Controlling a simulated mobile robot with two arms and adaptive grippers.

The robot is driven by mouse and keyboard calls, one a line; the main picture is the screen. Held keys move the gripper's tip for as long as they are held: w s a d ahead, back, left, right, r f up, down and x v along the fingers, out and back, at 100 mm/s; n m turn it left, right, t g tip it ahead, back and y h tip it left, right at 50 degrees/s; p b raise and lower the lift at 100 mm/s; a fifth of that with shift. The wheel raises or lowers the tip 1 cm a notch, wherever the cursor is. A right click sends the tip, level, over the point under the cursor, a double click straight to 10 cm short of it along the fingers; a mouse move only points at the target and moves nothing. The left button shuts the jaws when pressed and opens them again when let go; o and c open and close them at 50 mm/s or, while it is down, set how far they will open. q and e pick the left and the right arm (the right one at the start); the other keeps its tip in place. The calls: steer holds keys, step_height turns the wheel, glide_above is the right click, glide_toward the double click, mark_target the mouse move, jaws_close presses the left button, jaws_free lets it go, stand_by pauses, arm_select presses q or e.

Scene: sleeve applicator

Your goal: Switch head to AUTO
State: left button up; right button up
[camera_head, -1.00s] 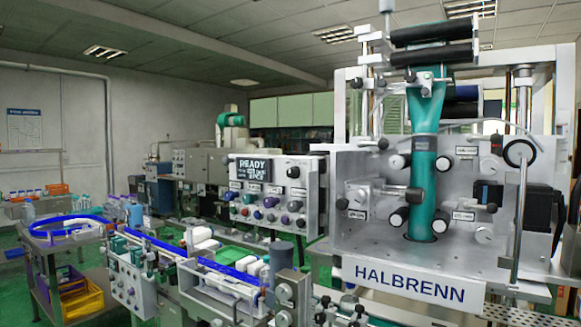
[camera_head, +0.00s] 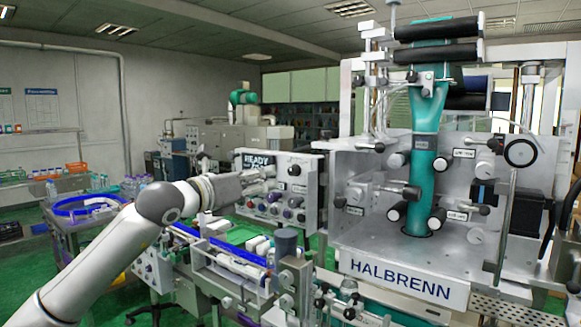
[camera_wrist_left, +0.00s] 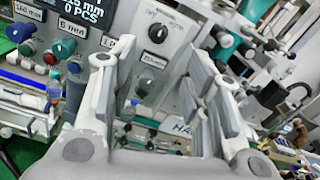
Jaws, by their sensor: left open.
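The control panel (camera_head: 312,205) carries a display reading READY (camera_head: 250,160), partly covered by my left gripper, and several knobs and buttons. A black rotary knob (camera_head: 294,170) sits at its upper right. In the left wrist view, a black knob (camera_wrist_left: 158,33) shows on a pale plate ahead of my fingers, with a dark grey knob (camera_wrist_left: 146,82) below it. Their labels are too small to read. My left gripper (camera_head: 268,175) is in front of the panel, left of the black knob. In the left wrist view its fingers (camera_wrist_left: 155,75) are spread apart with nothing held. My right gripper is not in view.
The HALBRENN machine (camera_head: 400,282) stands right of the panel, with a teal sleeve (camera_head: 424,130) running down through it. A conveyor with blue rails (camera_head: 235,250) lies below the panel. A side table with a blue ring (camera_head: 72,205) stands at the left.

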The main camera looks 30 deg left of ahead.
mark_target(291, 171)
arm_select(q)
steer(key=w+p, duration=0.2)
steer(key=w, duration=0.1)
steer(key=w+p, duration=0.2)
steer(key=w, duration=0.1)
steer(key=w+p, duration=0.3)
steer(key=shift+w+d+r, duration=0.2)
steer(key=shift+w+d, duration=0.05)
steer(key=shift+w, duration=0.15)
steer(key=shift+w+f, duration=0.2)
steer(key=shift+w, duration=0.35)
steer(key=shift+c, duration=0.4)
jaws_close()
